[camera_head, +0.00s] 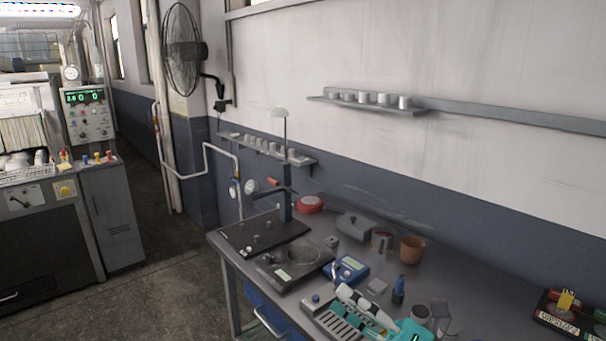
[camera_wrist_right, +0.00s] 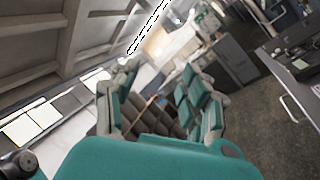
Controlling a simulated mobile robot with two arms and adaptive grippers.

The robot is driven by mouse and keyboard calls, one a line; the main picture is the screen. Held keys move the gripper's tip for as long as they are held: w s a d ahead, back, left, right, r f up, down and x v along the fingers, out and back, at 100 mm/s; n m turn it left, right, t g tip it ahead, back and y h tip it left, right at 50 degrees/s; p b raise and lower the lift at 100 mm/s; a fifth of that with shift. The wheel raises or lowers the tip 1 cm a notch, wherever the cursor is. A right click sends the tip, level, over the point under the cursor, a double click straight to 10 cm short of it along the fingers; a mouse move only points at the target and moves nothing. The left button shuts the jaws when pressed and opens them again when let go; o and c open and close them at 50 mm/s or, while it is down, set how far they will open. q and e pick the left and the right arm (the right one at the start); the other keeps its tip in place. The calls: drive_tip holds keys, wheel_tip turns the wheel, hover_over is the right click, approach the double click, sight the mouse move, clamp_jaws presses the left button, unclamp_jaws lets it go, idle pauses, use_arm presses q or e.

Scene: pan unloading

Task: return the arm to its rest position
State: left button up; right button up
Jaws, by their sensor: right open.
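My right gripper (camera_head: 352,303) is at the bottom of the head view, over the front of the grey workbench (camera_head: 470,283). Its teal and pale grey parts overlap a slatted tray there, so its exact height above the bench is hard to tell. The right wrist view shows the gripper (camera_wrist_right: 160,102) from behind, its teal-padded fingers apart. No object shows held between them. My left gripper is not in view.
On the bench stand a dark flat unit with a round dish (camera_head: 301,254), a blue instrument (camera_head: 348,268), a brown pot (camera_head: 412,248), a dark blue bottle (camera_head: 399,288) and a red round item (camera_head: 310,203). Wall shelves (camera_head: 375,105) hold small cups. Open floor lies left of the bench.

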drive_tip(key=w+d+f+m+t+h, duration=0.1)
drive_tip(key=d+f+m+t+h, duration=0.25)
drive_tip(key=d+m+h, duration=0.55)
drive_tip(key=w+d+f+m+t+h, duration=0.1)
drive_tip(key=d+f+m+t+h, duration=0.15)
drive_tip(key=m+t+h, duration=0.65)
drive_tip(key=s+d+f+m+g+h, duration=0.1)
drive_tip(key=s+d+f+m+g, duration=0.15)
drive_tip(key=f+m+g, duration=0.25)
drive_tip(key=s+d+f+m+g+h, duration=0.1)
drive_tip(key=s+d+f+m+g, duration=0.15)
drive_tip(key=f+m+g, duration=0.25)
drive_tip(key=s+a+f+m+g+y, duration=0.1)
drive_tip(key=s+a+f+m+g, duration=0.1)
drive_tip(key=s+f+g, duration=0.7)
drive_tip(key=s+a+f+m+g+y, duration=0.15)
drive_tip(key=s+f, duration=0.45)
drive_tip(key=s, duration=0.6)
wheel_tip(320, 180, down, 29)
drive_tip(key=s+g+b, duration=0.2)
drive_tip(key=s, duration=0.1)
drive_tip(key=s+d+f+g, duration=0.1)
drive_tip(key=s+d+f, duration=0.2)
drive_tip(key=s+f, duration=1.2)
